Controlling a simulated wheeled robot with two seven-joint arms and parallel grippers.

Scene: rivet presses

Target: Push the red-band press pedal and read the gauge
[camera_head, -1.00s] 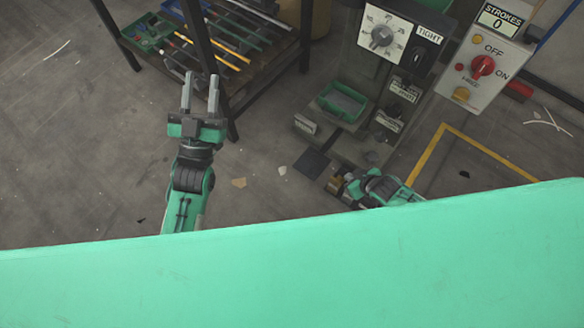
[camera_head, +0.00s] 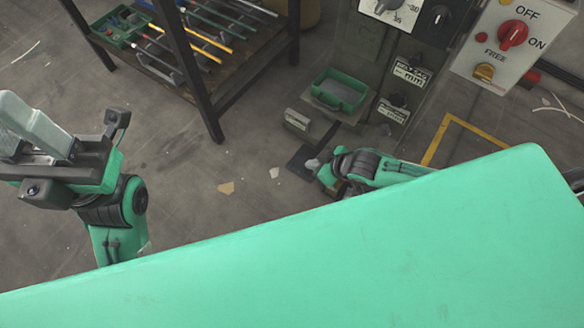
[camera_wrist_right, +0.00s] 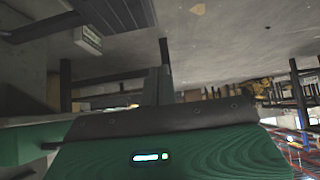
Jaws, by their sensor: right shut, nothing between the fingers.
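The press (camera_head: 350,50) stands at upper centre-right in the head view, with a round dial (camera_head: 388,8) cut by the top edge. A dark flat plate (camera_head: 301,160), possibly the pedal, lies low in front of it; no red band is discernible. My right gripper (camera_head: 314,165) is shut and empty, at or over this plate; contact cannot be told. In the right wrist view its fingers (camera_wrist_right: 160,80) point up, near a dark ribbed piece (camera_wrist_right: 118,12). My left gripper (camera_head: 15,120) is open and empty at the left edge, well away from the press.
A green bin (camera_head: 340,90) sits on the press beside label plates (camera_head: 410,72). A control box with a red knob (camera_head: 513,34) is at upper right. A tool rack (camera_head: 215,70) stands at upper left. Yellow floor tape (camera_head: 440,135) lies right. Floor between rack and press is mostly clear.

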